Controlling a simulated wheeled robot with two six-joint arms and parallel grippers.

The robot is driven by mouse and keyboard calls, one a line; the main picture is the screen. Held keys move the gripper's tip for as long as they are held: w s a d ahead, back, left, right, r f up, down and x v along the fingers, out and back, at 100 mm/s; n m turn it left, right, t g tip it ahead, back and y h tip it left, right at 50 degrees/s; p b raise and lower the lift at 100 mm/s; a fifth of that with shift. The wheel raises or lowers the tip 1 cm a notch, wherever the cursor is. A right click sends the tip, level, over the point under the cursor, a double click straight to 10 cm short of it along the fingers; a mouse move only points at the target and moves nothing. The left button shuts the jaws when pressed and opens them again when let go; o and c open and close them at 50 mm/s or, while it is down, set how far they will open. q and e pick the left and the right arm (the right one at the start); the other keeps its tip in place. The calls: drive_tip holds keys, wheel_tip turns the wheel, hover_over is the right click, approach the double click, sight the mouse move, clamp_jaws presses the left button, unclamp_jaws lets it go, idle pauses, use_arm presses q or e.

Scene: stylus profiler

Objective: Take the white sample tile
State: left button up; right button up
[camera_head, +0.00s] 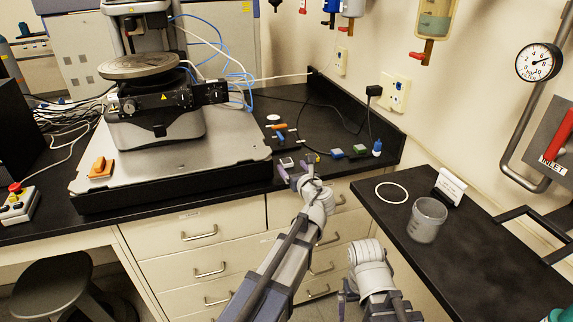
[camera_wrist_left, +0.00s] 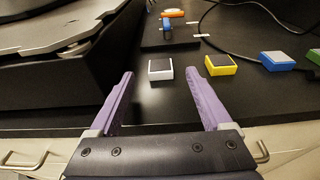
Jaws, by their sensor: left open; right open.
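The white sample tile (camera_head: 286,161), a small block with a dark grey top, lies on the black bench right of the profiler. It also shows in the left wrist view (camera_wrist_left: 160,74), centred just beyond the fingertips and not gripped. My left gripper (camera_head: 295,168) is open and empty, its purple fingers reaching over the bench's front edge towards the tile. My right gripper (camera_head: 344,293) is low in front of the drawers, away from the tile and partly hidden by its own wrist.
A yellow tile (camera_wrist_left: 221,65) lies close right of the white one. Blue (camera_wrist_left: 277,61) and green (camera_head: 337,153) tiles lie farther right. The profiler's thick base (camera_head: 190,178) stands on the left. A side table holds a cup (camera_head: 427,221) and a white ring (camera_head: 391,192).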

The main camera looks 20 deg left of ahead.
sight(287, 162)
use_arm(q)
drive_tip(key=b+x, duration=0.1)
drive_tip(key=x, duration=0.3)
drive_tip(key=shift+w+f, duration=0.2)
drive_tip(key=shift+f, duration=0.05)
drive_tip(key=shift+w+a, duration=0.3)
drive_tip(key=shift+c, duration=0.2)
clamp_jaws()
